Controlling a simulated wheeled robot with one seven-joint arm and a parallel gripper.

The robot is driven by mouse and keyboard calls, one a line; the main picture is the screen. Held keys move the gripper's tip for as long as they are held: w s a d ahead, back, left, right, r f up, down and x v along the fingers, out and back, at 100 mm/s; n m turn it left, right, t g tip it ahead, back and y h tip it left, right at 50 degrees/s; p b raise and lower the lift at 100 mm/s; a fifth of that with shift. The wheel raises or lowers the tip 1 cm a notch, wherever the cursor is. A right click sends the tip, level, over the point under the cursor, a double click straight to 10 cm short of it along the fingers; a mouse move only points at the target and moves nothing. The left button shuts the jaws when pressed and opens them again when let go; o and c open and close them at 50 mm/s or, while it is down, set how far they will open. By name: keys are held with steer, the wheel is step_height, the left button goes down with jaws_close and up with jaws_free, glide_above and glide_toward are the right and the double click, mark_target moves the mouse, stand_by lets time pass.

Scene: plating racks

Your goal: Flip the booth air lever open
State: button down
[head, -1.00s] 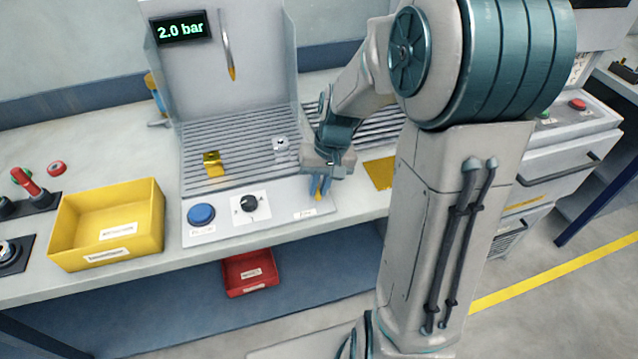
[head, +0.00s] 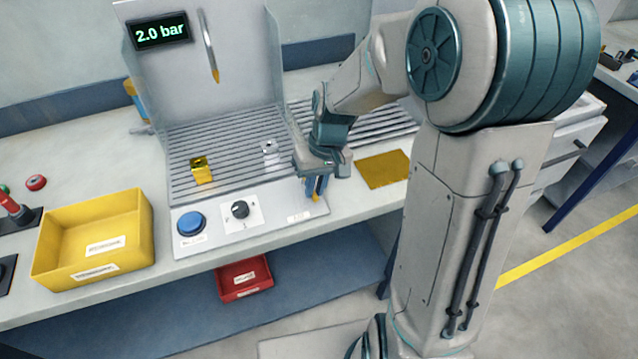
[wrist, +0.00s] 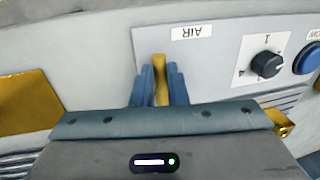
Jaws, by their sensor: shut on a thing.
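The booth air lever is a slim yellow handle (wrist: 161,80) on the light front panel, beside a label reading AIR (wrist: 191,32). In the wrist view my gripper (wrist: 160,85) has its blue fingers on both sides of the lever, shut on it. The lever appears upright between the fingers; its base is partly hidden. In the head view my gripper (head: 316,187) is at the right end of the booth's front panel (head: 270,222), and only a little yellow shows between the fingers.
A black dial (head: 240,210) and a blue button (head: 191,223) are left of my gripper. A gold block (head: 201,170) and a silver block (head: 269,149) stand on the slatted booth floor. A yellow bin (head: 95,235) is at left. A display (head: 160,32) reads 2.0 bar.

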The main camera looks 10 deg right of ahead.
steer(key=c, duration=1.4)
jaws_free()
steer(key=shift+c, duration=0.2)
step_height(320, 180, up, 14)
steer(key=d, duration=0.2)
steer(key=shift+w+d+f, duration=0.15)
steer(key=shift+w+d, duration=0.1)
steer(key=shift+d, duration=0.05)
steer(key=s+d+f+m+t+h, duration=0.1)
steer(key=s, duration=0.6)
steer(key=s+d+f+m+t+h, duration=0.1)
steer(key=s+f+t, duration=0.1)
steer(key=s, duration=0.5)
steer(key=shift+s+d+f, duration=0.15)
steer(key=shift+d+f, duration=0.1)
steer(key=shift+d, duration=0.15)
